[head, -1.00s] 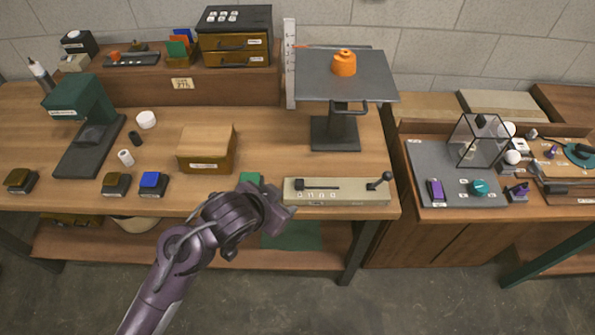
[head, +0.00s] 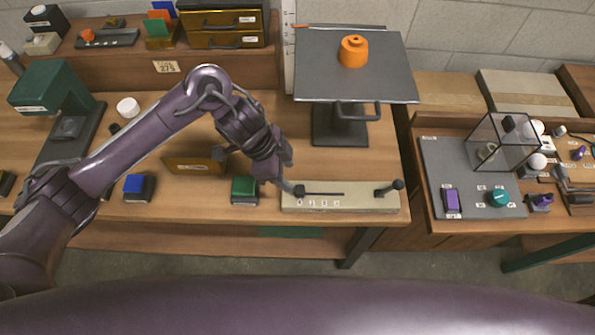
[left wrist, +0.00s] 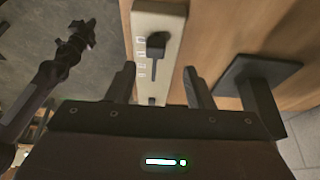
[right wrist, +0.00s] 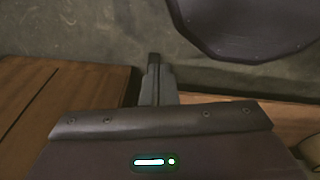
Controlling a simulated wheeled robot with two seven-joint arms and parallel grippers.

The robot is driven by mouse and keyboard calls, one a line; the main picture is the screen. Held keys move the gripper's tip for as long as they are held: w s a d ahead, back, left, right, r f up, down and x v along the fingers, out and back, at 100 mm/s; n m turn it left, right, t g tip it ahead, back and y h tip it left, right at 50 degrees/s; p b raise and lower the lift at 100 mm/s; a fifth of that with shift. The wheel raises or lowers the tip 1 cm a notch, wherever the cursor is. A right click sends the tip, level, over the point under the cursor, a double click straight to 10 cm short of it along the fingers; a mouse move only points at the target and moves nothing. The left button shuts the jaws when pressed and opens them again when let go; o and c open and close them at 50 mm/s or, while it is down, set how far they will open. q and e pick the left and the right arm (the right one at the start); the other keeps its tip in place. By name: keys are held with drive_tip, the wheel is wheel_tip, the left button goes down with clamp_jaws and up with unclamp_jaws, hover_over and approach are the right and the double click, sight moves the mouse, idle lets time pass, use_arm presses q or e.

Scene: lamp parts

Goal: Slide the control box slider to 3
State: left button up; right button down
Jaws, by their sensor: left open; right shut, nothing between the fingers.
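The control box (head: 355,203) is a long beige box at the table's front edge. Its black slider knob (head: 300,190) sits at the left end of a dark slot, above a row of small marks too blurred to read surely. My left gripper (head: 284,178) is at the box's left end, close to the knob. In the left wrist view its two fingers (left wrist: 163,85) are open and apart, with the knob (left wrist: 157,42) ahead of and between them; I see no contact. My right gripper (right wrist: 154,75) is shut and empty, away from the box.
A black lever (head: 390,188) stands at the box's right end. A green-topped block (head: 244,190) sits just left of the box. Behind is a grey stand (head: 340,125) with an orange part (head: 353,51) on its plate. A side table (head: 470,235) is at right.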

sight(300, 188)
use_arm(q)
drive_tip(key=f, duration=0.1)
drive_tip(key=s+d+f, duration=0.1)
drive_tip(key=d+f, duration=0.1)
drive_tip(key=shift+s+f, duration=0.15)
drive_tip(key=shift+f, duration=0.15)
drive_tip(key=shift+w+d+f, duration=0.15)
drive_tip(key=shift+w+f, duration=0.05)
drive_tip(key=shift+f, duration=0.3)
drive_tip(key=shift+w+d+f, duration=0.15)
drive_tip(key=shift+f, duration=0.35)
drive_tip(key=shift+d+f, duration=0.1)
drive_tip(key=shift+f, duration=0.2)
drive_tip(key=c, duration=0.6)
drive_tip(key=shift+c, duration=1.3)
clamp_jaws()
use_arm(e)
drive_tip(key=shift+g, duration=0.3)
drive_tip(key=s, duration=0.4)
drive_tip(key=shift+s+f, duration=0.1)
drive_tip(key=shift+s, duration=0.05)
